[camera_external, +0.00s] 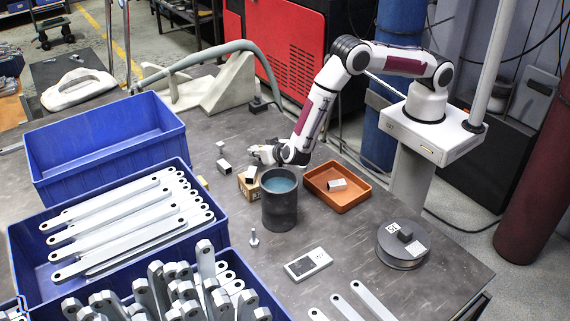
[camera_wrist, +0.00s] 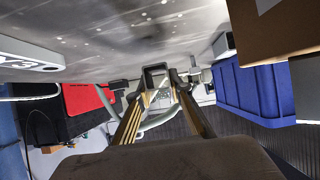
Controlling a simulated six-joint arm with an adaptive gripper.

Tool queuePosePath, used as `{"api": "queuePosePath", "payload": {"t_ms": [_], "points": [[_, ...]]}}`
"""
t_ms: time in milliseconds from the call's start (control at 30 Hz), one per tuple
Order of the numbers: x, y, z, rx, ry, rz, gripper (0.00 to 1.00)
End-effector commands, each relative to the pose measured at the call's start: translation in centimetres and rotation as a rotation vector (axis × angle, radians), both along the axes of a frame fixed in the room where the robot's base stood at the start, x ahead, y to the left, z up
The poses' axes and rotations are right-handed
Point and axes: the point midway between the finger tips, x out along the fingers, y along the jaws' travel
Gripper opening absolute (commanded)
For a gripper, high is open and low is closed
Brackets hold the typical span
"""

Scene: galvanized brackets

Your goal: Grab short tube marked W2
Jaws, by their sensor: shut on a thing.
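My gripper (camera_wrist: 159,88) is shut on a short square tube (camera_wrist: 154,71); in the wrist view the tube's open end shows between the fingertips. No W2 mark is readable on it. In the external view my gripper (camera_external: 259,153) is low over the table, behind the cardboard box, and the held tube cannot be made out clearly. Other short tubes stand apart: one (camera_external: 224,166) on the table left of the gripper, a labelled one (camera_external: 251,174) at the cardboard box, and one (camera_external: 337,185) in the orange tray.
The cardboard box (camera_wrist: 275,32) is close at the upper right of the wrist view. A blue bin (camera_external: 105,145) stands left, another with long bars in front of it. A dark cup (camera_external: 280,212) and the orange tray (camera_external: 350,201) stand near the gripper. A bolt (camera_external: 254,238) stands in front.

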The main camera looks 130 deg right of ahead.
Motion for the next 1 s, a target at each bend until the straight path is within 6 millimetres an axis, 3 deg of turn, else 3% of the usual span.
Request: {"api": "queuePosePath", "payload": {"t_ms": [300, 500, 1000], "points": [[0.0, 0.0, 4.2, -0.001, -0.003, -0.001, 0.00], [0.0, 0.0, 5.9, 0.000, -0.001, 0.000, 0.00], [0.0, 0.0, 6.5, 0.000, 0.000, 0.000, 0.00]]}}
